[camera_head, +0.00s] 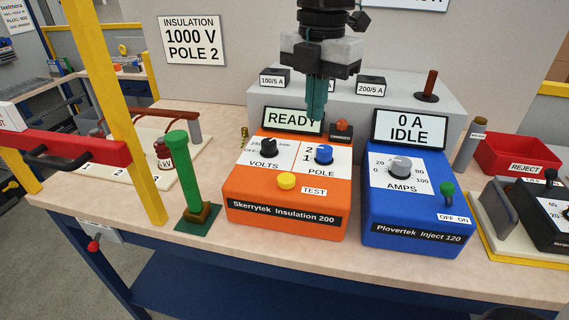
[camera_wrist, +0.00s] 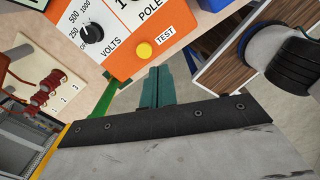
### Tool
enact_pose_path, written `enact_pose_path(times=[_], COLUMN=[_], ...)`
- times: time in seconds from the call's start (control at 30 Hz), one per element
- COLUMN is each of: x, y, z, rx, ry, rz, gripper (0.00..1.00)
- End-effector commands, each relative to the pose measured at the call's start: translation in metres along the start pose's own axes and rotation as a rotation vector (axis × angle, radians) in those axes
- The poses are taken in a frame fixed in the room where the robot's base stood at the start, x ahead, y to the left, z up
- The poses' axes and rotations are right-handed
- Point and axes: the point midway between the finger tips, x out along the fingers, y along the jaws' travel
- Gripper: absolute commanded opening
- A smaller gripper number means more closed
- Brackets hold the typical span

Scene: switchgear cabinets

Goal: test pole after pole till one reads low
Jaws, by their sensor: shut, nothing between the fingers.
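The orange insulation tester (camera_head: 285,215) stands on the bench, its display (camera_head: 293,120) reading READY. It has a black VOLTS knob (camera_head: 268,147), a blue POLE knob (camera_head: 323,153) and a yellow TEST button (camera_head: 286,181). The POLE pointer's setting is unclear. The wrist view shows the VOLTS knob (camera_wrist: 92,33) and TEST button (camera_wrist: 144,50). A wall sign (camera_head: 193,40) reads INSULATION 1000 V POLE 2. A board (camera_wrist: 75,78) with dark red coils is numbered 1, 2, 3. My gripper (camera_head: 316,118) is shut and empty, above the tester's back edge, partly covering the display; its teal fingers show in the wrist view (camera_wrist: 157,72).
The blue injector (camera_head: 405,220) beside the tester reads 0 A IDLE. A green post (camera_head: 180,175) and yellow frame (camera_head: 115,95) stand left. A red REJECT bin (camera_head: 520,153) is at right. A grey box (camera_head: 425,110) stands behind the instruments.

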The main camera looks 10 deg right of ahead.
Motion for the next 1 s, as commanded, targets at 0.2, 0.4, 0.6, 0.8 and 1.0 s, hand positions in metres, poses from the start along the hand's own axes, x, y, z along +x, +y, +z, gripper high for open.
enact_pose_path(times=[0.2, 0.4, 0.6, 0.8, 1.0], x=[-0.002, -0.003, -0.003, 0.011, 0.049], y=[0.043, 0.050, 0.049, 0.048, 0.047], z=[-0.014, -0.016, -0.016, -0.016, -0.017], rx=[-0.378, -0.442, -0.439, -0.438, -0.437], ry=[0.009, 0.010, 0.010, 0.011, 0.013], rz=[-0.014, -0.014, -0.015, -0.016, -0.019], gripper=[0.00, 0.00, 0.00, 0.00, 0.00])
